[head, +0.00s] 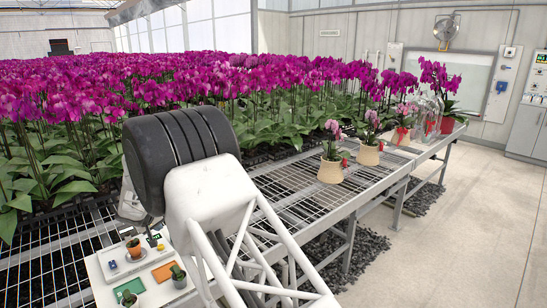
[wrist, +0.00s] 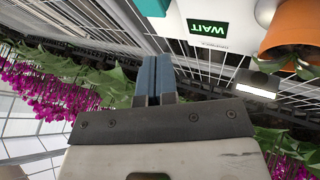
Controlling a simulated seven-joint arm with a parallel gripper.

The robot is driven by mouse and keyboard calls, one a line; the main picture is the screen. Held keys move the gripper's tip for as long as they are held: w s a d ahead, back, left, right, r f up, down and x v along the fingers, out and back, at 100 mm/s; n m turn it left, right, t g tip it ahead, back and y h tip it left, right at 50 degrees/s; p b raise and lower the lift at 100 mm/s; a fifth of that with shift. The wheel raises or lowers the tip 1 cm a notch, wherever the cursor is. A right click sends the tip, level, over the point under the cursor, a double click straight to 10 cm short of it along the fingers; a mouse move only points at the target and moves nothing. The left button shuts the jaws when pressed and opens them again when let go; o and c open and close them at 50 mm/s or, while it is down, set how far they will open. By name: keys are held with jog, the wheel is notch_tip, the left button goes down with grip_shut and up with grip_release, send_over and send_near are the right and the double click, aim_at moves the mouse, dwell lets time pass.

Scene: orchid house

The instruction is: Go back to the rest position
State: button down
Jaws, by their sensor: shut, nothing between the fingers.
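My gripper (wrist: 155,80) shows in the wrist view with its two blue-grey fingers together and nothing between them. It is above the wire-mesh bench, with part of a white board (wrist: 225,25) and an orange pot (wrist: 292,28) near the top right of that view. The white board also shows in the head view (head: 104,290), at the lower left beside my arm.
Dense purple orchids (head: 90,100) fill the bench behind. Several potted orchids (head: 331,168) stand along the bench's right part. A dark green WAIT sign (wrist: 208,28) shows in the wrist view. The floor (head: 450,240) at right is clear.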

jog(key=s+d+r+m+g, duration=0.1)
jog(key=s+d+r, duration=0.1)
jog(key=d+r, duration=0.7)
jog(key=s+d+r+m+h, duration=0.1)
jog(key=d+r, duration=0.3)
jog(key=d, duration=0.9)
jog(key=s+d+r+m+g, duration=0.1)
jog(key=s+d+r, duration=0.1)
jog(key=d+r, duration=0.7)
jog(key=s+d+r+m+g, duration=0.1)
jog(key=s+d+r, duration=0.2)
jog(key=s+d, duration=0.6)
jog(key=s+d+r+m, duration=0.1)
jog(key=s+d+r, duration=0.3)
jog(key=d, duration=0.9)
jog(key=s+d+f+m, duration=0.1)
jog(key=s+d, duration=0.4)
jog(key=s, duration=0.6)
jog(key=s+d+f+m+g+y, duration=0.1)
jog(key=s+d, duration=0.5)
jog(key=s, duration=0.5)
jog(key=s+d+f+m, duration=0.1)
jog(key=s+d, duration=0.4)
jog(key=s, duration=0.6)
jog(key=shift+s+d+f+g, duration=0.3)
jog(key=shift+s+f+g, duration=0.1)
jog(key=shift+f, duration=0.15)
